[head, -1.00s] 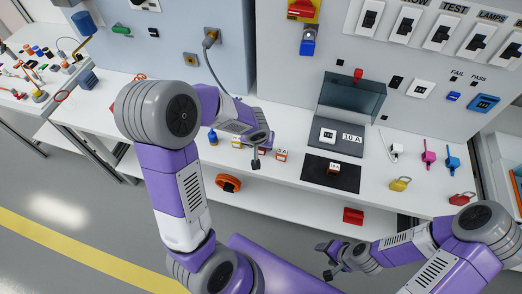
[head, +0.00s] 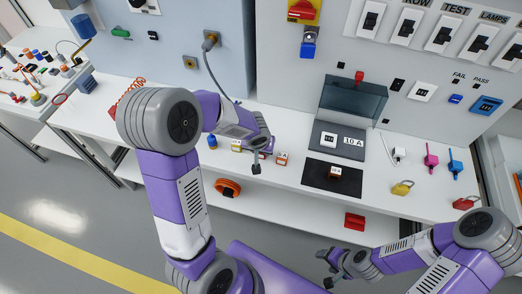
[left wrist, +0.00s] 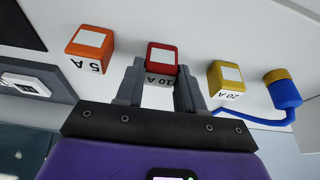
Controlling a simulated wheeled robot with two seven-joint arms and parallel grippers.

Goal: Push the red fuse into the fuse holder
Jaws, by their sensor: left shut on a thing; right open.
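The red fuse, marked 10 A (left wrist: 162,57), is between the fingers of my left gripper (left wrist: 160,85) in the left wrist view. The gripper is shut on it, and it stands in line with the neighbouring fuses; I cannot tell whether it touches the bench. In the head view my left gripper (head: 257,166) largely hides it. The fuse holder (head: 329,140), a white frame with dark slots on a grey plate labelled 10 A, is to the right, under a raised clear lid (head: 354,100). My right gripper (head: 326,263) is open and empty in front of the bench.
An orange 5 A fuse (left wrist: 90,42) and a yellow 20 A fuse (left wrist: 226,80) stand either side of the red one. A blue-and-yellow piece (left wrist: 284,90) is farther right.

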